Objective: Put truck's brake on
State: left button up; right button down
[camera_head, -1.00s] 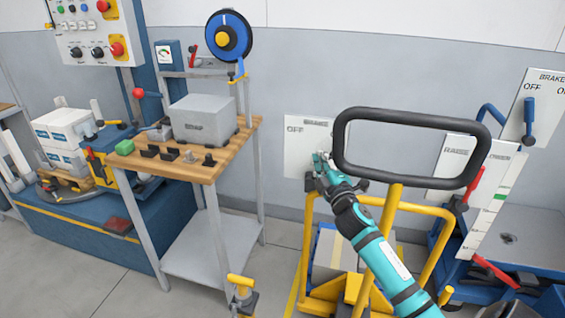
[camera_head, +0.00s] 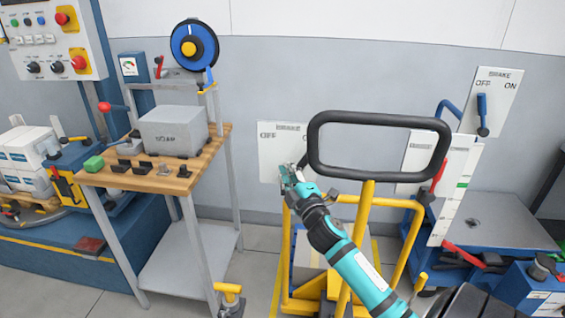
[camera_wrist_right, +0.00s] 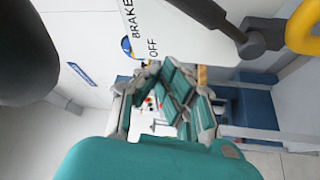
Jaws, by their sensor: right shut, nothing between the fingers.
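The truck (camera_head: 365,225) has a yellow frame and a black loop handle (camera_head: 380,118). A white brake plate (camera_head: 270,155) marked OFF shows behind the handle's left side. In the right wrist view the plate (camera_wrist_right: 190,38) reads BRAKE and OFF. A dark grey lever part (camera_wrist_right: 255,38) stands at its right end; I cannot tell its exact setting. My right gripper (camera_head: 286,172) is shut and empty at the plate's lower edge, close to the handle's lower left corner. Its fingers (camera_wrist_right: 165,95) show below the plate in the wrist view. My left gripper is not in view.
A second brake plate (camera_head: 495,90), marked OFF and ON with a blue lever (camera_head: 482,115), stands right by a blue cart with a grey top (camera_head: 495,220). A wooden-topped bench (camera_head: 150,178) with a grey box (camera_head: 173,130) stands left.

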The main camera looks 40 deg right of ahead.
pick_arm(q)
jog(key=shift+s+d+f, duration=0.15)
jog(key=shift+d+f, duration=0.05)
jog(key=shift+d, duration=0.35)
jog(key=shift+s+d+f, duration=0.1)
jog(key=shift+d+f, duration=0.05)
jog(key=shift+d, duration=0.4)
pick_arm(e)
jog(key=v, duration=0.4)
jog(key=shift+s+f, duration=0.35)
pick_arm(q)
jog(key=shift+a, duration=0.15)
pick_arm(e)
jog(key=shift+f, duration=0.1)
